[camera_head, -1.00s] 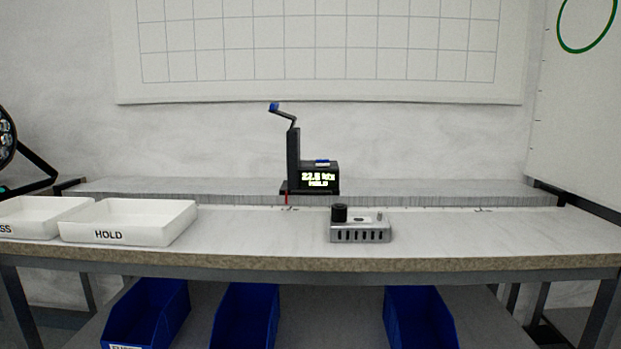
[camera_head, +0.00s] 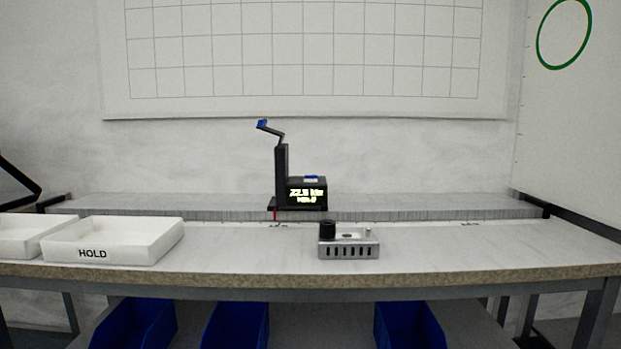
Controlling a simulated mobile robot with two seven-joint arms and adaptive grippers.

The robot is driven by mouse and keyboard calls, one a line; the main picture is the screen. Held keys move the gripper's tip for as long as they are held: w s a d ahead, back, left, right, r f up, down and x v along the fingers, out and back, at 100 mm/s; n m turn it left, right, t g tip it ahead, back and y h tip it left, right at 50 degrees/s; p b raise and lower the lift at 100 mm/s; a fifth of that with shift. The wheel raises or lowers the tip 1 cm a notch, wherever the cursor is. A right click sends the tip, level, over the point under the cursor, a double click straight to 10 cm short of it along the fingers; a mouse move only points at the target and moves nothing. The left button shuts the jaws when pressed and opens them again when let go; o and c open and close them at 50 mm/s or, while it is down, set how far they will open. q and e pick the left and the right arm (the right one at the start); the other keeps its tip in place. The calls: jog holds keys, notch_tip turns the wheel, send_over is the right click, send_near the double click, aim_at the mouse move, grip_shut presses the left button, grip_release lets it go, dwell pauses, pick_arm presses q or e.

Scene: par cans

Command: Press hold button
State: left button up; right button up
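A black metering device (camera_head: 281,172) stands on the raised back shelf of the bench, near the middle of the view. It has an upright post with a bent arm and a blue tip (camera_head: 262,124). Its lit display (camera_head: 306,194) shows a number that looks like 22.5 and a second line that seems to read HOLD. A small blue button (camera_head: 311,177) sits on top of the display housing. Neither of my grippers is in view.
A white tray marked HOLD (camera_head: 112,254) and another white tray (camera_head: 22,244) stand on the bench at left. A grey metal box with a black knob (camera_head: 348,250) stands front of centre. Blue bins (camera_head: 236,327) are below. The bench's right side is clear.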

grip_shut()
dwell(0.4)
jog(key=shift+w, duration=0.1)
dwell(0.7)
